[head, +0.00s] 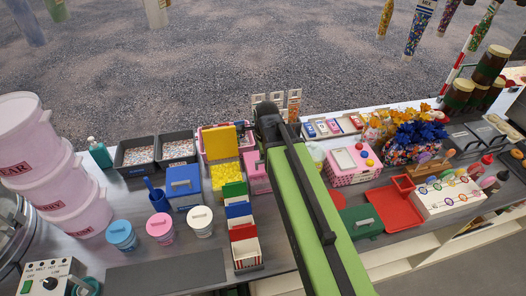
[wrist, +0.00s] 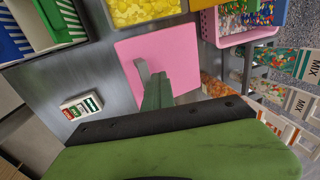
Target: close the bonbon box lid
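No label marks which box is the bonbon box. A pink box (head: 257,172) stands on the counter just left of my arm in the head view. In the wrist view its flat pink lid (wrist: 180,50) with a grey bar handle (wrist: 141,70) lies beneath my gripper (wrist: 157,92). The lid looks level; the arm covers part of the box. My gripper's dark green tip is close to the handle; I cannot tell whether they touch or whether the fingers are apart. A box of yellow sweets (head: 222,174) beside it has its yellow lid (head: 220,142) raised.
A blue box (head: 183,187) and striped containers (head: 240,214) stand to the left. Lidded tubs (head: 160,229) line the front left.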

